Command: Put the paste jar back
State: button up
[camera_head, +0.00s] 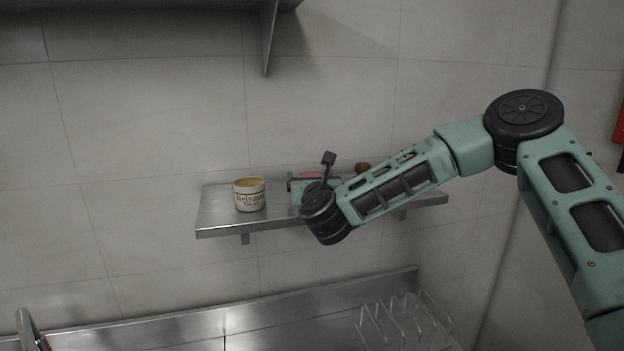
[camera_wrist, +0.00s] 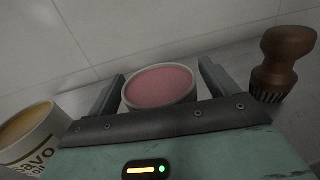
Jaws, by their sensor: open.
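A round jar with pink contents (camera_wrist: 160,88) stands upright on the steel wall shelf (camera_head: 215,213), and my gripper (camera_wrist: 163,78) is open with one finger on each side of it. Narrow gaps show between jar and fingers in the wrist view; its lower part is hidden behind my gripper. In the head view only a bit of its pink top (camera_head: 311,175) shows past my gripper (camera_head: 303,185). A second jar, cream with a printed label and yellowish-brown contents (camera_head: 249,197), stands to the left, apart from my gripper; it also shows in the wrist view (camera_wrist: 30,140).
A brush with a brown wooden handle (camera_wrist: 287,50) stands to the right of my gripper on the shelf. The wall is close behind. A steel counter with a wire rack (camera_head: 405,325) lies below, and another shelf (camera_head: 150,15) is above. The shelf's left end is bare.

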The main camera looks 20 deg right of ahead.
jog(key=shift+s, duration=0.15)
jog(key=s+a+b, duration=0.2)
jog(key=s+b, duration=0.5)
jog(key=s, duration=0.4)
jog(key=shift+s+b, duration=0.3)
jog(key=shift+b, duration=0.1)
jog(key=s+a+f+n+g+y, duration=0.25)
jog(key=a+f+n+y, duration=0.2)
jog(key=a+n, duration=0.4)
jog(key=s+a+f+n+g+y, duration=0.25)
jog(key=s+a+n+y, duration=0.2)
jog(key=a+n, duration=0.35)
jog(key=s+a+f+n+g+y, duration=0.1)
jog(key=s+a+f+n+g, duration=0.1)
jog(key=s+f+n+g, duration=0.65)
jog(key=s+d+n+g+h, duration=0.2)
jog(key=s+d+n+h, duration=0.1)
jog(key=s+d+n, duration=0.4)
jog(key=s+d+n+g+h, duration=0.2)
jog(key=s+d+n, duration=0.4)
jog(key=s+n, duration=0.6)
jog(key=shift+s+d+n+h, duration=0.4)
jog(key=shift+n+h, duration=0.3)
jog(key=shift+h, duration=0.1)
